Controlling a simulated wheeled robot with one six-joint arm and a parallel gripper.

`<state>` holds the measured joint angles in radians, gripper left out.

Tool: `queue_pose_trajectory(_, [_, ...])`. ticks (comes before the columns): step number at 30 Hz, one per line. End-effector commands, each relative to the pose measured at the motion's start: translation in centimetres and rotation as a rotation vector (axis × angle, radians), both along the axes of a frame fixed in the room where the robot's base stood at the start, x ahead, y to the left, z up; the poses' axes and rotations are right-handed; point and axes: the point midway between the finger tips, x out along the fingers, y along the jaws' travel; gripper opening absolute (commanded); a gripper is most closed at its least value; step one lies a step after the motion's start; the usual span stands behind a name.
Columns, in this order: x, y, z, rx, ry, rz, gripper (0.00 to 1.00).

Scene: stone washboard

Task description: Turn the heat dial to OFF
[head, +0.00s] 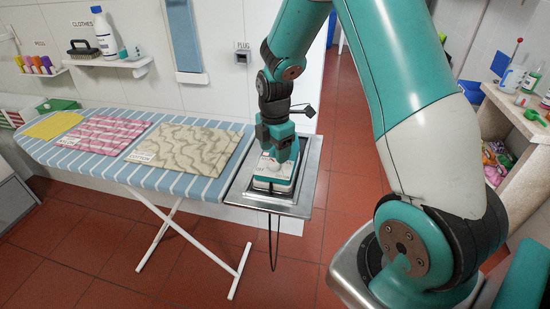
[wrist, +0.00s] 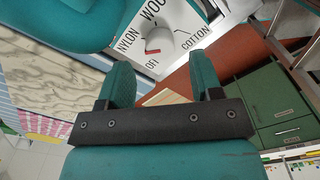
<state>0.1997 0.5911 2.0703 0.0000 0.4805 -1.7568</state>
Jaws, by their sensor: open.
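The iron (head: 272,185), white and teal, sits on the metal rest at the right end of the ironing board. Its heat dial (wrist: 162,38) shows in the wrist view as a grey round knob on a white face. Around it are the words NYLON, WOOL, COTTON and OFF. A red mark on the knob's edge lies on the side towards OFF; I cannot tell whether it lines up exactly. My gripper (wrist: 163,62) is open, its two teal fingers apart with nothing between them. In the head view my gripper (head: 278,152) is just above the iron, partly covering it; the dial is hard to make out there.
The ironing board (head: 60,165) carries folded yellow, pink and beige cloths (head: 185,150). A metal rest (head: 312,175) surrounds the iron, and a dark cord (head: 273,245) hangs below. A wall shelf (head: 125,62) holds a bottle and brush. A stone counter (head: 510,115) stands right.

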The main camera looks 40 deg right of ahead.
Motion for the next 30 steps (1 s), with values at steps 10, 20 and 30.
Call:
queue_pose_trajectory(10, [0.0,0.0,-3.7,0.0,0.001,0.0,0.59])
queue_pose_trajectory(20, [0.0,0.0,-3.8,0.0,-0.001,0.0,0.48])
queue_pose_trajectory(30, [0.0,0.0,-3.8,0.0,-0.001,0.004,0.1])
